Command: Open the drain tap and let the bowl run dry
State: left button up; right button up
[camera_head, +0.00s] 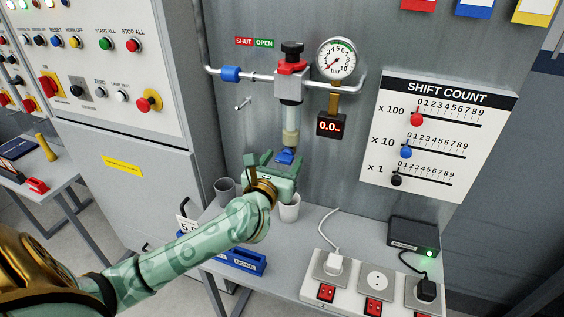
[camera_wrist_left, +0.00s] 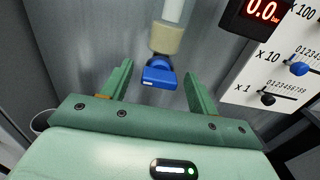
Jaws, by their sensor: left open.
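The blue drain tap (camera_head: 286,156) sits at the bottom of the filter bowl (camera_head: 291,122), a clear upright tube with a yellowish lower part, on the wall panel. My left gripper (camera_head: 273,162) is open just below and in front of the tap. In the left wrist view the tap (camera_wrist_left: 159,75) appears between the two spread green fingers, with gaps on both sides. The yellowish lower end of the bowl (camera_wrist_left: 166,40) shows above it. A white cup (camera_head: 289,209) stands below, partly hidden by my gripper. My right gripper is not in view.
A grey cup (camera_head: 225,189) and a socket strip (camera_head: 372,287) stand on the bench. A shift count board (camera_head: 430,140) hangs at right.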

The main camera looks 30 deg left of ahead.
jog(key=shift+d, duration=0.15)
pick_arm(q)
jog(key=c, duration=1)
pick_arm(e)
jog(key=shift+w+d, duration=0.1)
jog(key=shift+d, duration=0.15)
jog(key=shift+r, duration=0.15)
